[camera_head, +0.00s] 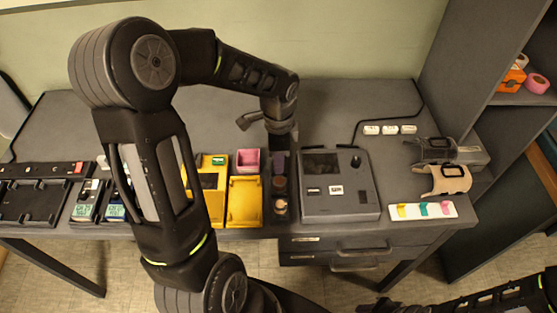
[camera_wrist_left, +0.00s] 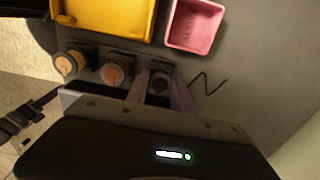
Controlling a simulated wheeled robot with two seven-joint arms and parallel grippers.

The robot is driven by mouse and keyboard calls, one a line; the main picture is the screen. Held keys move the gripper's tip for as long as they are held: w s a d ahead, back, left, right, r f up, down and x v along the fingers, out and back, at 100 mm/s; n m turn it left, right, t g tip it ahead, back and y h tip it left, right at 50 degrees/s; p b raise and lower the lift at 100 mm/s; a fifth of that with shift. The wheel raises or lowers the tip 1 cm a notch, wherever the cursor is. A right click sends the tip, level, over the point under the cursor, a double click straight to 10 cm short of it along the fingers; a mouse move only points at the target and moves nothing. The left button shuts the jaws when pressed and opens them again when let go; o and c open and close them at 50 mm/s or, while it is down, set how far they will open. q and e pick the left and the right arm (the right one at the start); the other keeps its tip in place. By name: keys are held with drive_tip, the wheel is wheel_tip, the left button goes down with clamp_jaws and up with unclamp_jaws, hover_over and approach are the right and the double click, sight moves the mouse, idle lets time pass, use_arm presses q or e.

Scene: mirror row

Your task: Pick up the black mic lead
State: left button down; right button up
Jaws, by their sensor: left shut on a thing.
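My left gripper (camera_head: 279,158) reaches down at the desk's front middle, just right of the pink tray. In the left wrist view its two fingers (camera_wrist_left: 160,92) are closed around a small dark round-topped piece, which looks like the black mic lead (camera_wrist_left: 159,84). Most of that piece is hidden between the fingers. A thin black wavy line (camera_wrist_left: 208,83) lies just right of the fingers; I cannot tell whether it joins the piece. Two round pieces with orange tops (camera_wrist_left: 113,73) stand in the same row. My right gripper (camera_head: 376,306) is only partly visible at the bottom edge, its jaws unclear.
The pink tray (camera_head: 247,161) and yellow tray (camera_head: 244,201) stand close on the left. A grey console (camera_head: 340,202) stands close on the right. Farther right are a white strip with coloured clips (camera_head: 424,210) and curved holders (camera_head: 447,180). The desk behind the gripper (camera_head: 330,110) is mostly clear.

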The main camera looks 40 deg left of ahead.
use_arm(q)
wheel_tip(320, 180, up, 10)
idle(0.5)
drive_tip(key=shift+f+b, duration=0.1)
drive_tip(key=shift+b, duration=0.25)
wheel_tip(320, 180, down, 7)
drive_tip(key=b, duration=0.4)
drive_tip(key=shift+b, duration=0.4)
drive_tip(key=shift+f, duration=0.2)
idle(0.5)
drive_tip(key=shift+f, duration=0.2)
idle(0.3)
drive_tip(key=shift+f+b, duration=0.8)
drive_tip(key=shift+f, duration=0.1)
